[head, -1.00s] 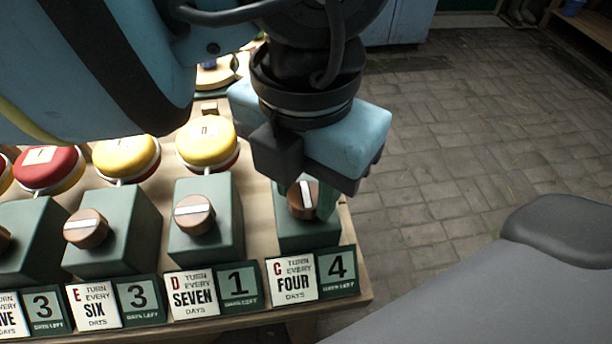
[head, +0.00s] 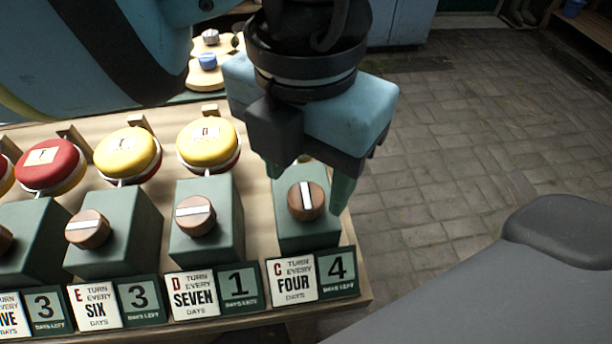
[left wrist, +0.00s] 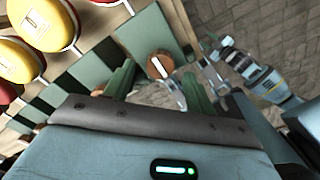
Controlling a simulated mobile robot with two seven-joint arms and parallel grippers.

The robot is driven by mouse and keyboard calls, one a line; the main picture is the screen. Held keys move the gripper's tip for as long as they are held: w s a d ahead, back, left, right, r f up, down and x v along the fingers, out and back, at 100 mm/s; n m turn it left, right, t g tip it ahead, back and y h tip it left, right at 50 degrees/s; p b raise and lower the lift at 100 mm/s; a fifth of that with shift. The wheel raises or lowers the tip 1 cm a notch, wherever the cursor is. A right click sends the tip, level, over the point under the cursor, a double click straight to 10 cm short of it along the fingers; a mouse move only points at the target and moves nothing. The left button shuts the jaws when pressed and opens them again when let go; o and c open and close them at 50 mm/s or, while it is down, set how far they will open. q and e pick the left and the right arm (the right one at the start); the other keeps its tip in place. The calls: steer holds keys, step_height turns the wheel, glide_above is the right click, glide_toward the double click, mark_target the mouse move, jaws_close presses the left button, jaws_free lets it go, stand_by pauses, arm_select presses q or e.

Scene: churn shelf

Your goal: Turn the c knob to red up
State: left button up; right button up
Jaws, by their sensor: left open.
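The C knob (head: 307,200) is a round brown knob with a white bar, on the front of a green box (head: 309,237) at the right end of the shelf. Its bar stands nearly upright, tilted slightly left at the top. The C sign (head: 292,282) below reads "turn every four days", beside a "4 days left" plate. My left gripper (head: 307,182) is open, its green fingers apart above and to either side of the knob, holding nothing. In the left wrist view the knob (left wrist: 159,65) shows beyond the fingertips. Any wheel behind box C is hidden by my gripper.
To the left stand the D knob (head: 195,215) and E knob (head: 88,229), their bars nearly level. Behind them are yellow wheels (head: 207,142) and a red wheel (head: 48,166). Open paved floor (head: 460,170) lies right of the shelf.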

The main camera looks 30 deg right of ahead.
mark_target(306, 195)
arm_select(q)
step_height(306, 195, up, 5)
steer(key=shift+r, duration=0.3)
stand_by(0.4)
